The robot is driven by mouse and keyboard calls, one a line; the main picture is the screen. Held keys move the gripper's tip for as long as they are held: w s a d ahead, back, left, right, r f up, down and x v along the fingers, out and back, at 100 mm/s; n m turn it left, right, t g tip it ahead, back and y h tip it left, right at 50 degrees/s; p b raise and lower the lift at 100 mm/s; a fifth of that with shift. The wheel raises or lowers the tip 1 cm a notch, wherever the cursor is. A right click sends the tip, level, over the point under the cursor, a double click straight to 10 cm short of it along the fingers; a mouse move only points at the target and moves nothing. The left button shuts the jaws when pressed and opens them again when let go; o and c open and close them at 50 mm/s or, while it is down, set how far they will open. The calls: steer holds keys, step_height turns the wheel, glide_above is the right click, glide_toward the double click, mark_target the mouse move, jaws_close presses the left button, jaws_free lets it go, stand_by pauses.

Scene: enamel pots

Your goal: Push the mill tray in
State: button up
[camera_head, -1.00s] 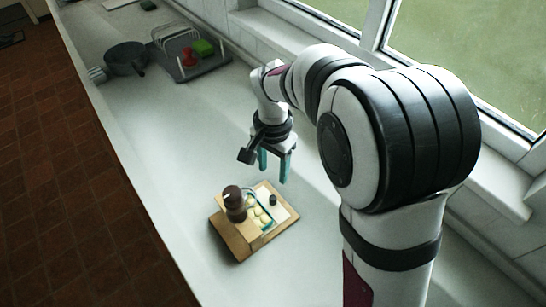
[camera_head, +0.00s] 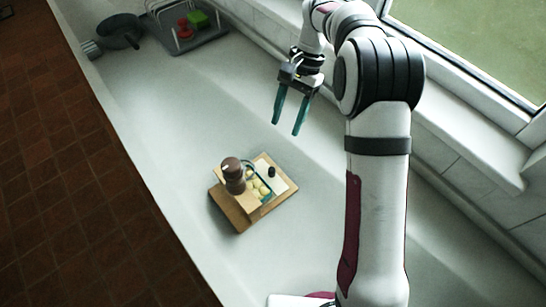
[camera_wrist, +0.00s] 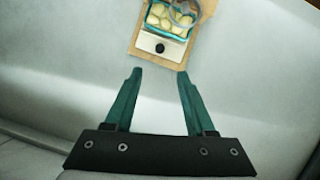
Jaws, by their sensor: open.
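The mill stands on a wooden board (camera_head: 236,217) on the pale counter, with a dark brown rounded top part (camera_head: 233,174). Beside it, a teal-rimmed tray (camera_head: 264,187) holds several pale yellow pieces. It also shows in the wrist view (camera_wrist: 168,33), partly cut off by the top edge. A white panel with a black knob (camera_wrist: 159,48) lies at the tray's near end there. I cannot tell how far out the tray is. My gripper (camera_head: 287,127) is open and empty, apart from the mill, above and behind it. In the wrist view its teal fingers (camera_wrist: 159,72) point toward the knob.
A dark pan (camera_head: 122,33) and a grey rack tray (camera_head: 184,40) with a red and a green item stand at the far left. The window wall and sill (camera_head: 470,125) bound the right side. The counter around the board is clear.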

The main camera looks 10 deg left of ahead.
mark_target(272, 169)
steer(key=x, duration=1.4)
steer(key=shift+a, duration=0.1)
steer(key=shift+c, duration=0.2)
jaws_close()
stand_by(0.4)
